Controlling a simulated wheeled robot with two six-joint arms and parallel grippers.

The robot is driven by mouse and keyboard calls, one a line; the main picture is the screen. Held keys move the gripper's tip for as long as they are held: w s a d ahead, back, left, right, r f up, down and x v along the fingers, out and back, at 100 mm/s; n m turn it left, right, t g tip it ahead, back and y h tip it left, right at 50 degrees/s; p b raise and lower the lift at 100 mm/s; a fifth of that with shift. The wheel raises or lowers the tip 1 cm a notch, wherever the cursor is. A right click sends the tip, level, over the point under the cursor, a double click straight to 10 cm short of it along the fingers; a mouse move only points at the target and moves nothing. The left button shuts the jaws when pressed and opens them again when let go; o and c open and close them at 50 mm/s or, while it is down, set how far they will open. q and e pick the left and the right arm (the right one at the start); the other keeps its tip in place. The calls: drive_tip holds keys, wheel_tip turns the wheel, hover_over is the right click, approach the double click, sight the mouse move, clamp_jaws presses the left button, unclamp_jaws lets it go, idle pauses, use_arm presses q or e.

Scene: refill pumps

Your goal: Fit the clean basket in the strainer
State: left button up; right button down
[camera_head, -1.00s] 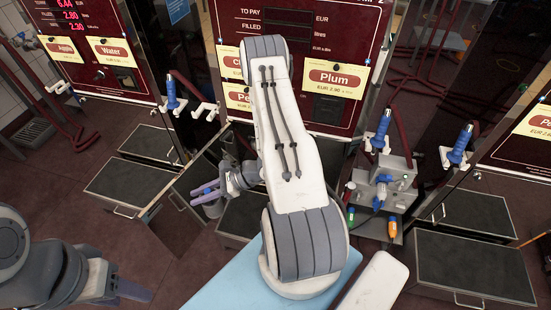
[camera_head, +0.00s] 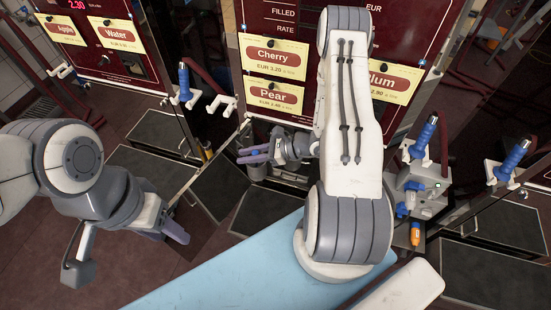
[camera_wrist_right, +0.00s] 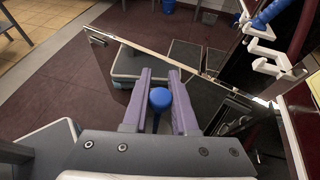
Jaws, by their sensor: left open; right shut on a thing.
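My right gripper (camera_head: 258,156) reaches forward to below the Pear sign. A grey unit with blue knobs (camera_head: 420,193) stands at the right. I cannot make out the clean basket.
Dark red pump panels (camera_head: 285,50) stand behind. Blue nozzles hang on white holders, one left (camera_head: 184,84) and others right (camera_head: 424,137). A light blue surface (camera_head: 225,275) lies in front, clear where visible. Dark low boxes (camera_head: 265,212) stand below the pumps.

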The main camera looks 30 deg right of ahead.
drive_tip(key=w+d+f+m+t+h+b, duration=0.25)
drive_tip(key=d+f+b, duration=0.4)
drive_tip(key=b, duration=1.15)
drive_tip(key=w+d+f+m+t+h+b, duration=0.1)
drive_tip(key=w+d+f+m+h+b, duration=0.2)
drive_tip(key=f+b, duration=1.05)
drive_tip(key=w+d+f+m+t+h+b, duration=0.1)
drive_tip(key=d+f+m+t+h+b, duration=0.3)
drive_tip(key=b, duration=1.7)
drive_tip(key=w+d+n+g+y+p, duration=0.1)
drive_tip(key=w+d+g+p, duration=0.1)
drive_tip(key=w+d+p, duration=0.4)
drive_tip(key=shift+w+d+f, duration=0.3)
drive_tip(key=shift+w+d, duration=2)
drive_tip(key=shift+d, duration=1.95)
drive_tip(key=shift+f, duration=0.1)
wheel_tip(320, 180, down, 9)
drive_tip(key=b, duration=0.7)
drive_tip(key=c, duration=0.6)
unclamp_jaws()
drive_tip(key=shift+r, duration=0.2)
